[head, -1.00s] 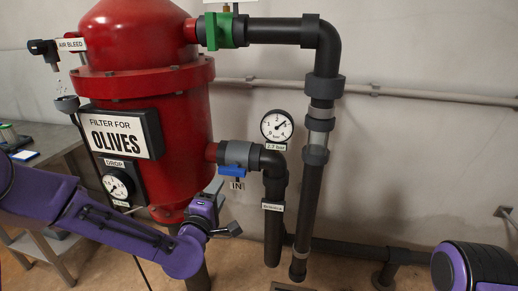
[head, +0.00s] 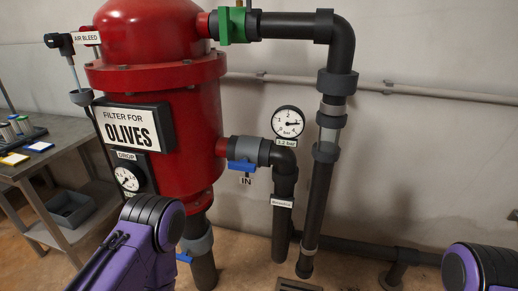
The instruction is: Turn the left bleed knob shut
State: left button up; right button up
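The black air bleed knob (head: 54,40) sits at the upper left of the red filter tank (head: 165,160), beside a white AIR BLEED label (head: 87,38). A thin pale line, which looks like a water stream (head: 74,74), runs from below it to a small dark cup (head: 82,97). Only one such knob shows. My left arm rises at the lower left in front of the tank, well below the knob; its gripper is out of sight. Only a purple and black part of my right arm shows at the lower right; its gripper is not in view.
A pressure gauge (head: 288,122) reads 3.2 bar on its label. Dark pipes (head: 318,180) with a green valve (head: 232,26) and blue-handled valve (head: 241,165) stand right of the tank. A grey bench (head: 60,135) is at left. Space left of the knob looks clear.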

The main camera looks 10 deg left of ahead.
aim_at(54, 40)
jog(key=u, duration=1.6)
